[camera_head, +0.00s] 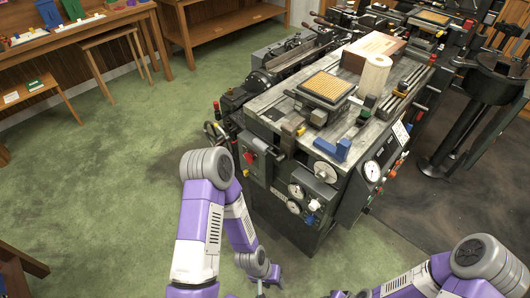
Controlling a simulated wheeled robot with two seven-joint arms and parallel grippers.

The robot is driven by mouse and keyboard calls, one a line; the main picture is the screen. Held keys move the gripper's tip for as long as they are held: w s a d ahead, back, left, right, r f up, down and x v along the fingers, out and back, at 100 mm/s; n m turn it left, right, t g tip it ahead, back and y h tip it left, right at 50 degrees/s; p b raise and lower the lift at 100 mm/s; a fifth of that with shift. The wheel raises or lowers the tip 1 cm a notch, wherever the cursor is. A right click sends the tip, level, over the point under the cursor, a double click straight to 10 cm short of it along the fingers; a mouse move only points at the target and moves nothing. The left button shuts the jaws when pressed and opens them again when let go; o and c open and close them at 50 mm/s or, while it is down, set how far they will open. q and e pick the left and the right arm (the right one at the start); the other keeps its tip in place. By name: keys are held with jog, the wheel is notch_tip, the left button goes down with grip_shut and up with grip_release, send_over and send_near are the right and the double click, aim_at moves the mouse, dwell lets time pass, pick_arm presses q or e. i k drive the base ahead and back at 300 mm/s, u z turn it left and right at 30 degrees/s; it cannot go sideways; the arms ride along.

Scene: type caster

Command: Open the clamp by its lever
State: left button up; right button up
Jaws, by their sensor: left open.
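The type caster machine (268,108) stands right of the middle, with a worn top carrying several small fittings. I cannot tell for sure which fitting is the clamp or its lever. A blue angled block (343,150) sits at the front edge of the top, and a red-knobbed handle (216,106) stands at its left side. My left gripper (262,287) is open at the bottom edge, low in front of the machine and apart from it, partly cut off. My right gripper (350,294) barely shows at the bottom edge; its jaws cannot be made out.
The machine's front has gauges (372,171) and a red button (249,157). A pale paper roll (374,75) and a wooden box (352,62) stand on top. A black stand (488,90) is at right. Green floor (110,150) is clear at left.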

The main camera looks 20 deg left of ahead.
aim_at(268, 150)
jog(key=u, duration=2)
jog(key=i, duration=4.55)
jog(key=z, duration=5.3)
jog(key=i, duration=0.25)
jog(key=u, duration=0.25)
